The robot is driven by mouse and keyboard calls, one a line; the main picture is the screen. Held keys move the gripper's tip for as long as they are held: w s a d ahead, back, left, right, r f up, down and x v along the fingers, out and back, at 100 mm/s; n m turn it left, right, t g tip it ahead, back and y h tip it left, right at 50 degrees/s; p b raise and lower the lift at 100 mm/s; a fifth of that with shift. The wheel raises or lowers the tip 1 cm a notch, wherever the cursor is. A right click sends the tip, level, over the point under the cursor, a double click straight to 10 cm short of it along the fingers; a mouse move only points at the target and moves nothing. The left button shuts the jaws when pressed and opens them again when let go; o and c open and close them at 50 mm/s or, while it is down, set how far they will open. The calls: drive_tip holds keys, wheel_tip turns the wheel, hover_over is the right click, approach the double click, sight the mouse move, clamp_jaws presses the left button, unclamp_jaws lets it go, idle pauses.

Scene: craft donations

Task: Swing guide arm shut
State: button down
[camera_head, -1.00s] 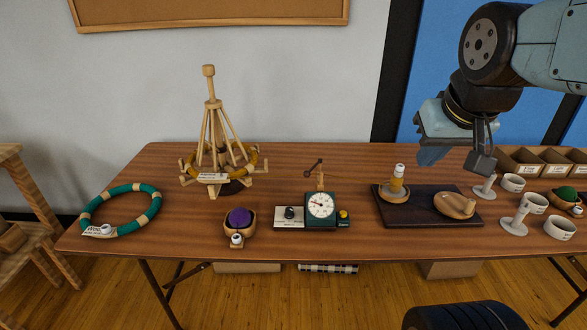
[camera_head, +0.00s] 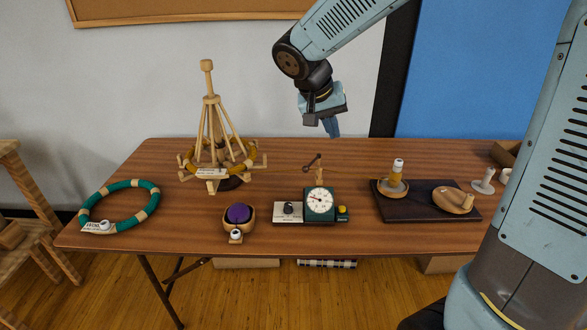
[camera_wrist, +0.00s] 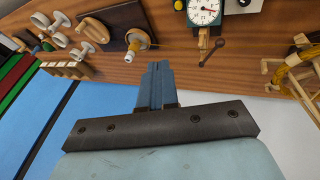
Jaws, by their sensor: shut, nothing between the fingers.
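The yarn meter (camera_head: 320,203) has a green body and a white dial and stands near the middle of the table. Behind it a small dark guide arm (camera_head: 312,163) with rounded ends sticks out beside a short wooden post (camera_head: 320,177). The guide arm also shows in the wrist view (camera_wrist: 211,51), angled away from the meter. A thin yellow strand runs past it. My gripper (camera_head: 332,128) is shut and empty, in the air above and behind the guide arm, apart from it. Its fingers (camera_wrist: 157,70) point toward the table in the wrist view.
A wooden swift (camera_head: 213,130) with yellow yarn stands left. A dark board (camera_head: 425,203) with a yarn cone (camera_head: 396,178) is right of the meter. A teal ring (camera_head: 120,206) and a bowl with purple yarn (camera_head: 239,218) are at left front.

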sight(312, 162)
drive_tip(key=w+a+f+t+h, duration=0.1)
drive_tip(key=w+a+f, duration=0.4)
drive_tip(key=a, duration=0.4)
drive_tip(key=w+a+f+t+h, duration=0.1)
drive_tip(key=w+a+f, duration=0.1)
drive_tip(key=a+f, duration=0.55)
drive_tip(key=d+r+x, duration=0.1)
drive_tip(key=d+x, duration=0.1)
drive_tip(key=x, duration=0.8)
drive_tip(key=shift+w+d, duration=0.25)
drive_tip(key=shift+s+y, duration=0.2)
drive_tip(key=shift+y, duration=0.1)
